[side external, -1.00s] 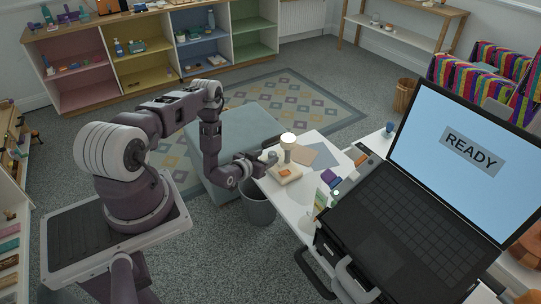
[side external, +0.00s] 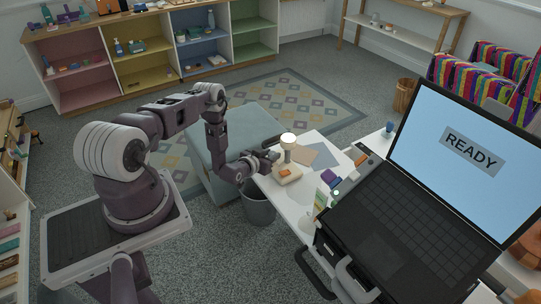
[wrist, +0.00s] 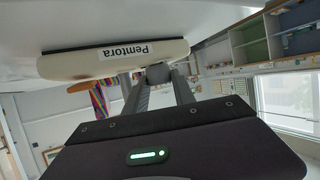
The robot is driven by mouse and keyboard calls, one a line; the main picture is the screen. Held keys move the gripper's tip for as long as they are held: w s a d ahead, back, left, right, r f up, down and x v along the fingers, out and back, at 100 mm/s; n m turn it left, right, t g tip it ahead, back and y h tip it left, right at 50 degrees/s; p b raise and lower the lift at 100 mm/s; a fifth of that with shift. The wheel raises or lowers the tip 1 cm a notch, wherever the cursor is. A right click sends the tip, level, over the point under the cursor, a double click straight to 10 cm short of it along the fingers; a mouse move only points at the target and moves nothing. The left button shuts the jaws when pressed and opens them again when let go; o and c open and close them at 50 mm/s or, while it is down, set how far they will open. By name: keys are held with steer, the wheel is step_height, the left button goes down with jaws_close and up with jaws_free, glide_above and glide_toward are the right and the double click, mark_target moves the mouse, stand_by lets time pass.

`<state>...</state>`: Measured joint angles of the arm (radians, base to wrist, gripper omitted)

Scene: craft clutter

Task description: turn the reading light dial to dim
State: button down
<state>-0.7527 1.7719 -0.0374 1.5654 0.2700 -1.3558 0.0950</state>
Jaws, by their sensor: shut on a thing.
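The reading light (side external: 286,175) stands on the white table, with a cream base, a short stem and a round glowing head (side external: 288,138). An orange patch shows on top of its base. In the wrist view the cream base (wrist: 80,67) carries a label reading "Pemtora". A grey round dial (wrist: 157,73) sticks out from the base's edge. My gripper (wrist: 158,82) is shut on the dial, one finger on each side. In the side view my gripper (side external: 270,157) is at the light's left side. The dial's markings and setting do not show.
The white table (side external: 290,200) also bears brown and blue sheets (side external: 320,157) and small coloured items near the large laptop (side external: 410,200) at right. A grey bin (side external: 258,208) stands on the floor below the table's left edge. A blue-grey mat-like block (side external: 235,135) lies behind my arm.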

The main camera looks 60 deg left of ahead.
steer(key=n+g+y, duration=0.2)
steer(key=n, duration=0.1)
steer(key=n+g+y, duration=0.1)
steer(key=y, duration=0.1)
steer(key=shift+w+d+n, duration=0.2)
steer(key=shift+d+n, duration=0.1)
steer(key=shift+w+n+g+y, duration=0.2)
steer(key=shift+n+g+y, duration=1.1)
steer(key=shift+n+g, duration=0.75)
steer(key=shift+g, duration=0.35)
steer(key=c, duration=1)
jaws_free()
steer(key=shift+c, duration=0.2)
